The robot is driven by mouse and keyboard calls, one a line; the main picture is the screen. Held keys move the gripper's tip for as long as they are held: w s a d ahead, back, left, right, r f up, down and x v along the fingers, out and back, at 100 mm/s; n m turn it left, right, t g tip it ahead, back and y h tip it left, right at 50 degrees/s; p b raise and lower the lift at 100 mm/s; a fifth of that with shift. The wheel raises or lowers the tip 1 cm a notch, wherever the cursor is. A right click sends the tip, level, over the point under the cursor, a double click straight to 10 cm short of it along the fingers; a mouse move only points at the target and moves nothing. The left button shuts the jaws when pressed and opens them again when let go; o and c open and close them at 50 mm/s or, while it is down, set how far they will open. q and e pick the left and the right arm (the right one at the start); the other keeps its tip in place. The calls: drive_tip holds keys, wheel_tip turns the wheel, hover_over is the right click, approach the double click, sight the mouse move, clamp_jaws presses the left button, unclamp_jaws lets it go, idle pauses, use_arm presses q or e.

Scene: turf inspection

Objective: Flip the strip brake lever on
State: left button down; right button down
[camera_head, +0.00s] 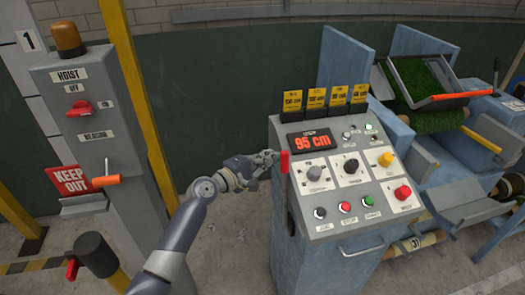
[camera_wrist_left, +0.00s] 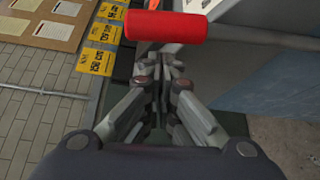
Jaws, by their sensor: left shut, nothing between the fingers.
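In the left wrist view the red handle (camera_wrist_left: 166,27) lies across the top, just beyond the fingertips. My left gripper (camera_head: 270,157) is shut and empty, close to the left side of the handle; in the wrist view its fingers (camera_wrist_left: 162,62) are together. Whether they touch the handle I cannot tell. My right gripper is not in view.
The console carries a 95 cm display (camera_head: 313,141), knobs, buttons and several yellow tags (camera_head: 316,97). A hoist post (camera_head: 85,115) with a red switch (camera_head: 78,108) and an orange-handled lever (camera_head: 105,181) stands left. A blue machine with turf (camera_head: 437,121) is right. Floor between post and console is open.

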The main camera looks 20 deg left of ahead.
use_arm(q)
drive_tip(key=shift+s+d, duration=0.35)
drive_tip(key=shift+d, duration=0.05)
drive_tip(key=s+d+m+t+h+b, duration=0.1)
drive_tip(key=s+d+m+b, duration=0.3)
drive_tip(key=s, duration=0.5)
drive_tip(key=d+t+b, duration=0.1)
drive_tip(key=d+b, duration=0.1)
drive_tip(key=b, duration=0.1)
drive_tip(key=shift+s+d+r+m, duration=0.25)
drive_tip(key=shift+s+r+m, duration=0.1)
drive_tip(key=shift+m, duration=0.05)
drive_tip(key=shift+d, duration=0.1)
